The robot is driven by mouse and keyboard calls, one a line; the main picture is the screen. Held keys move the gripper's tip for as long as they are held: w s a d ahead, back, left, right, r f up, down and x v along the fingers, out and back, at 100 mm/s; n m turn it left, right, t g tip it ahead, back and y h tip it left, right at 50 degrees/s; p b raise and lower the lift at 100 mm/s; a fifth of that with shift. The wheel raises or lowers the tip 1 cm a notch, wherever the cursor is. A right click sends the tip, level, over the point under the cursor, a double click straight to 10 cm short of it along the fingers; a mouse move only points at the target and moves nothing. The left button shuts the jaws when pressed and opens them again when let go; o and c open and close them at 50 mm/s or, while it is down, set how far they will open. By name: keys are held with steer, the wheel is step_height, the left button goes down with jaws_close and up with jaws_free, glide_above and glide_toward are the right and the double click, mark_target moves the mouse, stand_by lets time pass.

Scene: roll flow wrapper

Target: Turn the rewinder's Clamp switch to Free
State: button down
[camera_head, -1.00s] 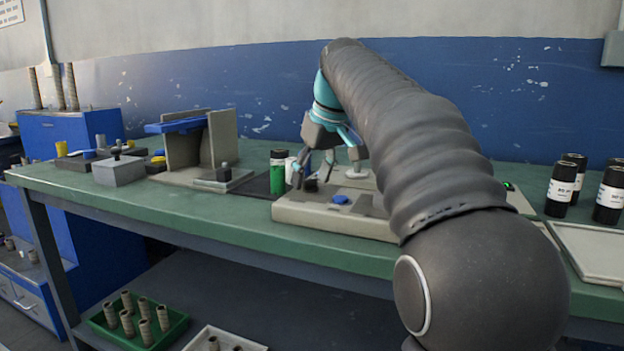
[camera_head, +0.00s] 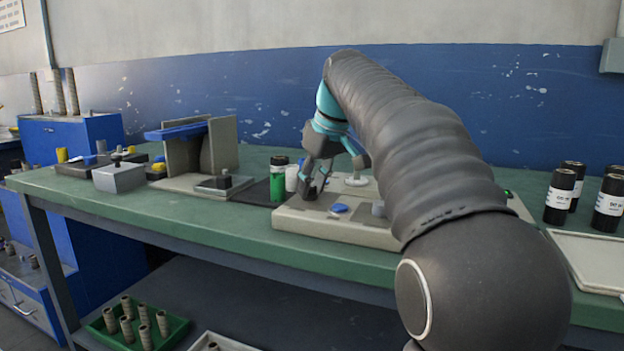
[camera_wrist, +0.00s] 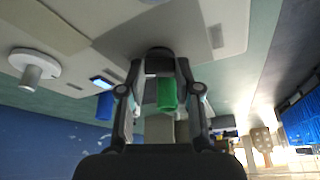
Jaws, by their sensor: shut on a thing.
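The rewinder (camera_head: 350,231) is a low beige box on the green bench, with a blue button (camera_head: 339,208) on top. My gripper (camera_head: 316,190) points down at its left part. In the wrist view my gripper (camera_wrist: 159,66) has its two fingers on either side of a small dark knob (camera_wrist: 160,53) on the beige panel, and is shut on it. The fingers hide part of the knob. I cannot read any label, nor tell which way the knob is turned. A white spindle on a round disc (camera_wrist: 34,68) stands on the panel nearby.
A beige bracket stand (camera_head: 222,147) is farther left. Black labelled bottles (camera_head: 560,196) and a pale tray (camera_head: 590,262) are at right. The bench front is clear.

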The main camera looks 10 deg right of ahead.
steer(key=shift+d+r+n+y+p, duration=0.1)
steer(key=shift+r+n+y+p, duration=0.05)
steer(key=shift+n+p, duration=0.45)
steer(key=shift+d+r+n+y+p, duration=0.1)
steer(key=shift+n+y+p, duration=0.05)
steer(key=shift+n+p, duration=0.45)
steer(key=n+g+y+p, duration=0.1)
steer(key=n+p, duration=0.2)
steer(key=shift+w, duration=0.15)
steer(key=n+g+p, duration=0.1)
steer(key=n+p, duration=0.1)
steer(key=n, duration=0.1)
steer(key=shift+w+f+y, duration=0.1)
steer(key=shift+f+y, duration=0.05)
steer(key=shift+y, duration=0.15)
steer(key=shift+f+n+g, duration=0.1)
steer(key=shift+n+g, duration=0.5)
steer(key=shift+n, duration=0.6)
steer(key=c, duration=0.8)
jaws_free()
steer(key=v, duration=0.7)
steer(key=shift+r, duration=0.2)
